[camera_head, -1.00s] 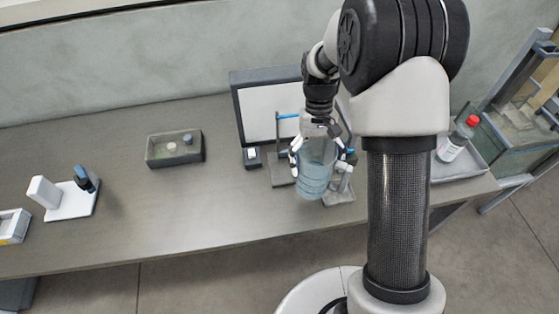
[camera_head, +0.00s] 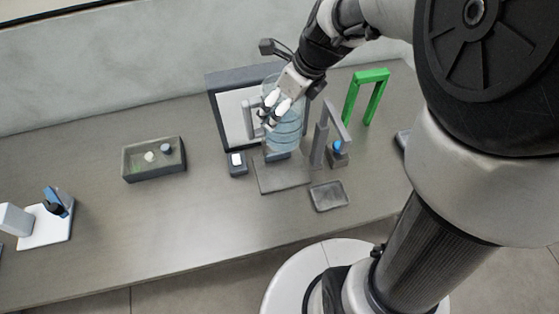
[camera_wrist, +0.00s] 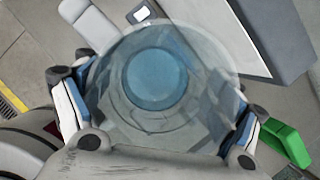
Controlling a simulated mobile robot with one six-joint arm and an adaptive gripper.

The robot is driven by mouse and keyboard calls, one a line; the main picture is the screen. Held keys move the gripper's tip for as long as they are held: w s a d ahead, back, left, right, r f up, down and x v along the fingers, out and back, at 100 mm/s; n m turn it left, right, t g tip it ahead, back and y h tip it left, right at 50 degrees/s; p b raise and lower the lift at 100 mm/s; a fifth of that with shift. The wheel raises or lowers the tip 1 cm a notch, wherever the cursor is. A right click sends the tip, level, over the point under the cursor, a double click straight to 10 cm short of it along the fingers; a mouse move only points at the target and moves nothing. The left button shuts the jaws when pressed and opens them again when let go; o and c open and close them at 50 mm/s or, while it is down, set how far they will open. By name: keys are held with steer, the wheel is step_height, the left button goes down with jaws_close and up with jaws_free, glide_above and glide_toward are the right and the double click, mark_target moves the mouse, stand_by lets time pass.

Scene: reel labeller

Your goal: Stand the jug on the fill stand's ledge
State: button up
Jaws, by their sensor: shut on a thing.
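The jug (camera_head: 287,133) is a clear, bluish round vessel, close to upright. My gripper (camera_head: 272,108) is shut on its upper part. The grey fill stand, with a flat base plate (camera_head: 285,179) and an upright post with an arm (camera_head: 322,135), is beside and below the jug. The jug hides part of the stand, and I cannot tell whether its bottom touches a ledge. In the wrist view the jug (camera_wrist: 155,78) fills the middle, seen down through its mouth, with blue at the bottom. My fingers (camera_wrist: 155,118) lie on both sides of it.
A pale panel in a dark frame (camera_head: 218,82) stands behind the jug. A green arch (camera_head: 368,78) is at right. A small dark tray (camera_head: 330,196) lies in front. A small box (camera_head: 237,164) and an open bin (camera_head: 155,172) are to the left.

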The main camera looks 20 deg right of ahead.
step_height(320, 180, down, 20)
steer(key=b, duration=1)
steer(key=shift+r+m, duration=0.25)
steer(key=shift+m, duration=0.15)
steer(key=shift+d+f+b, duration=0.1)
steer(key=shift+b, duration=0.2)
steer(key=o, duration=1.3)
steer(key=shift+o, duration=0.2)
